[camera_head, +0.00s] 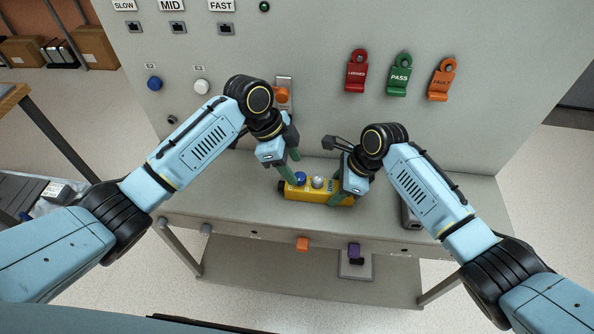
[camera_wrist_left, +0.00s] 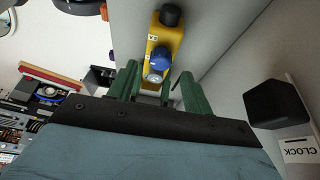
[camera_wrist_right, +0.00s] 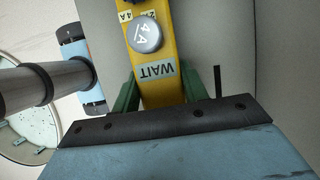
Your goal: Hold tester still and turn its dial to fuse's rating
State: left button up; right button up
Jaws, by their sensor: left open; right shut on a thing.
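The yellow tester (camera_head: 333,200) lies on the grey bench ledge. It has a blue knob (camera_head: 300,177) and a silver round cap (camera_head: 318,182). In the right wrist view the silver cap (camera_wrist_right: 145,35) reads 4 A, with small amp labels printed beside it and a WAIT label (camera_wrist_right: 156,72). I cannot tell whether the cap is the fuse. My right gripper (camera_head: 337,190) is shut on the tester's right end. My left gripper (camera_head: 290,166) is open, with its green fingers close to the blue knob, which also shows in the left wrist view (camera_wrist_left: 161,58). The knob's setting is unreadable.
Red, green PASS and orange FAULT tags (camera_head: 440,80) hang on the grey panel behind. A dark cylinder (camera_head: 409,216) stands right of my right gripper. The left part of the ledge is clear.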

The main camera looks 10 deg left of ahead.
aim_at(299, 176)
pick_arm(q)
jog(key=shift+x, duration=1.75)
jog(key=c, duration=1)
